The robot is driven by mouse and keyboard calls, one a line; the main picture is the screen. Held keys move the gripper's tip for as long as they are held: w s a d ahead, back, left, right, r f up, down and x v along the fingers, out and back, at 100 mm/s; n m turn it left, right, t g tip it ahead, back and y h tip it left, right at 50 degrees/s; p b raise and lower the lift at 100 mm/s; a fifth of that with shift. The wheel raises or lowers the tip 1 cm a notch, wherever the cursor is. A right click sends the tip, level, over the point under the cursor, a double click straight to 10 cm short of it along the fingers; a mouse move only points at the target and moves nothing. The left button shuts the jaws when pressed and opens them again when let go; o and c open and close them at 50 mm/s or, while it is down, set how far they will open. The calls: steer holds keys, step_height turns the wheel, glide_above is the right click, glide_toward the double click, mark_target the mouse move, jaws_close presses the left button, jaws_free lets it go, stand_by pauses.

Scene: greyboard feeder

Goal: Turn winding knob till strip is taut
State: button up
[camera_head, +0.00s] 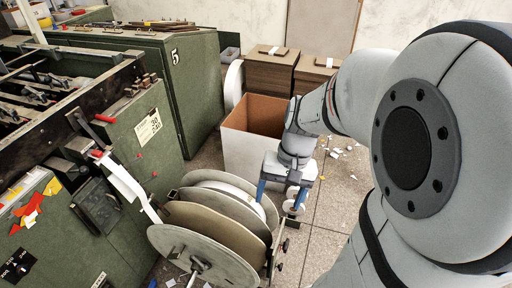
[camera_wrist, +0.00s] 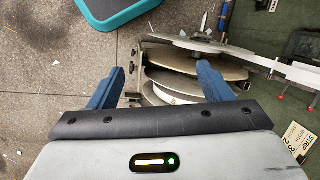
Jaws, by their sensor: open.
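The reel unit, with large grey-tan discs (camera_head: 190,258), stands beside the green machine; its discs also show in the wrist view (camera_wrist: 180,75). A white strip (camera_head: 122,180) runs from the machine's side down toward the reels and looks bent. My gripper (camera_head: 280,205) is open, blue fingers pointing down, at the far right side of the reels. In the wrist view my gripper (camera_wrist: 160,68) has its fingers apart with discs below and between them. Small dark knobs (camera_head: 285,244) show on the reel frame's right side. I cannot tell which part is the winding knob.
The green machine (camera_head: 140,130) fills the left. An open brown-lined bin (camera_head: 255,150) stands behind my gripper, with brown boxed stacks (camera_head: 270,70) beyond. Paper scraps (camera_head: 335,154) litter the tiled floor.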

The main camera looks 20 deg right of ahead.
steer(key=w+d+f+m+g+y+b, duration=0.1)
steer(key=w+d+f+m+y+b, duration=0.2)
steer(key=f, duration=0.5)
steer(key=d+f+m+y+b, duration=0.1)
steer(key=f+m+y+b, duration=0.3)
steer(key=f, duration=0.5)
steer(key=m+t+y+b, duration=0.5)
steer(key=m+t+b, duration=0.75)
steer(key=b, duration=0.45)
glide_toward(284, 245)
steer(key=b+x, duration=0.2)
steer(key=x, duration=0.5)
steer(key=shift+w+f+m, duration=0.15)
steer(key=shift+f+m, duration=0.2)
steer(key=shift+f, duration=0.05)
steer(key=shift+c, duration=0.2)
steer(key=c, duration=0.9)
steer(key=shift+a+m+p, duration=0.1)
steer(key=shift+m+p, duration=0.65)
steer(key=shift+m, duration=0.05)
steer(key=shift+c, duration=0.2)
